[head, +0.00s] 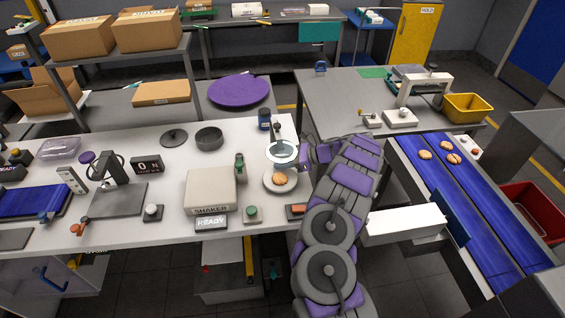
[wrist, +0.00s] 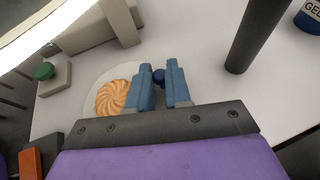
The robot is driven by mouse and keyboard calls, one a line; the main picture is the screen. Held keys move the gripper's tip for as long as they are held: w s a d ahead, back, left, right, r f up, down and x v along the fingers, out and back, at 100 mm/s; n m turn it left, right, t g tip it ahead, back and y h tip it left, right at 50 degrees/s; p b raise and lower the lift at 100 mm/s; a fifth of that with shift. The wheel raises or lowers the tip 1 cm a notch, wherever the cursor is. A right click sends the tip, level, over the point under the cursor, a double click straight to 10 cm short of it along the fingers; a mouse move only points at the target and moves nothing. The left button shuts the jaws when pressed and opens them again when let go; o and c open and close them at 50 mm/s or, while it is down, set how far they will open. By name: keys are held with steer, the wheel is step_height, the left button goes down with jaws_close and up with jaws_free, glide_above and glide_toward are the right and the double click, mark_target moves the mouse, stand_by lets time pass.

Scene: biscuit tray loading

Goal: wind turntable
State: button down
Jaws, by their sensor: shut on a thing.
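A pale round turntable (head: 268,187) stands near the right end of the white table, with a golden swirled biscuit (head: 279,179) on it. In the wrist view the turntable's pale disc (wrist: 92,82) and the biscuit (wrist: 112,98) are left of my fingers. My gripper (wrist: 157,84) has two blue fingers closed around a small dark blue knob (wrist: 158,75) beside the disc's right edge. What the knob joins to below is hidden. In the head view my fingertips are hard to make out behind the ring lamp and arm.
A ring lamp (head: 283,152) hangs over the turntable. A dark post (wrist: 250,38) stands right of my fingers, with a blue tub (wrist: 309,18) beyond. A shaker box (head: 210,188) and green button (head: 251,212) are left. A blue conveyor (head: 455,195) with biscuits is right.

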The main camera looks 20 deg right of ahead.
steer(key=c, duration=1.3)
jaws_free()
steer(key=shift+w+d, duration=0.1)
steer(key=shift+c, duration=0.2)
steer(key=p+v, duration=0.2)
steer(key=v, duration=1.5)
steer(key=shift+d+p, duration=0.3)
steer(key=shift+d, duration=0.05)
steer(key=shift+f, duration=0.15)
